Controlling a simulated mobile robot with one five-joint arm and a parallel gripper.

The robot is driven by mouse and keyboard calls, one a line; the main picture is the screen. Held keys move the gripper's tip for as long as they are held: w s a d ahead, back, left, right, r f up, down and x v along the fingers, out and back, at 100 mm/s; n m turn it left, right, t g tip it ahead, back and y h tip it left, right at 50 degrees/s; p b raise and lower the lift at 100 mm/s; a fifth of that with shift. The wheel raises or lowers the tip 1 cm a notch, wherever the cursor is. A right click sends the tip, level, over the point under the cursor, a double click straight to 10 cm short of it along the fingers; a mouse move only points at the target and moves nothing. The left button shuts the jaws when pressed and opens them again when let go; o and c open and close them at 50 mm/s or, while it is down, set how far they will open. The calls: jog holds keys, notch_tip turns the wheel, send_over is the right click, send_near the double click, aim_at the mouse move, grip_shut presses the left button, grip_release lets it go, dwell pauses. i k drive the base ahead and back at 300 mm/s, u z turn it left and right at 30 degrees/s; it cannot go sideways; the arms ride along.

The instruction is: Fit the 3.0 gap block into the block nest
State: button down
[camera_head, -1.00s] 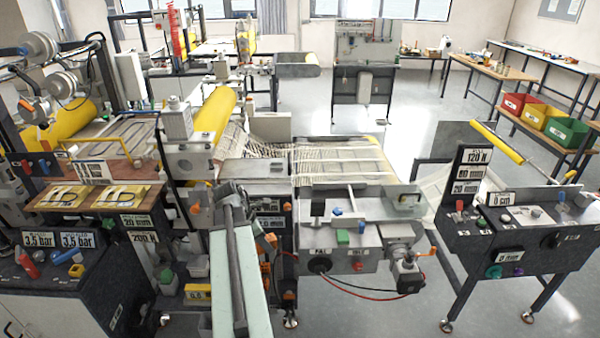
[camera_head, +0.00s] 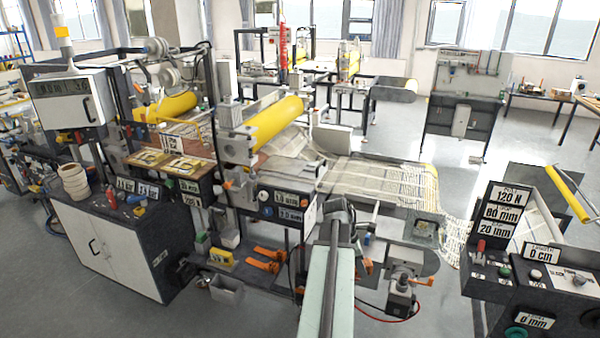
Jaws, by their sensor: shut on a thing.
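My arm rises from the bottom middle of the picture, and my gripper (camera_head: 338,208) is at its dark far end, in front of the machine. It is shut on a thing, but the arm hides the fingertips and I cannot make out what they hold. A small yellow block (camera_head: 220,257) with a dark marking sits on the low shelf left of my arm. Its marking is too small to read. I cannot make out the block nest for certain. Number plates (camera_head: 288,213) show on the machine's front just left of my gripper.
Orange clamps (camera_head: 268,258) and a grey bin (camera_head: 227,289) lie low, left of my arm. A white cabinet (camera_head: 105,245) stands left. A control desk (camera_head: 525,290) stands right. A yellow roller (camera_head: 272,122) crosses the machine behind. Floor shows at front left.

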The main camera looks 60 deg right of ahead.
aim_at(276, 163)
jog(key=z, duration=0.85)
jog(key=i, duration=0.8)
jog(key=u, duration=0.05)
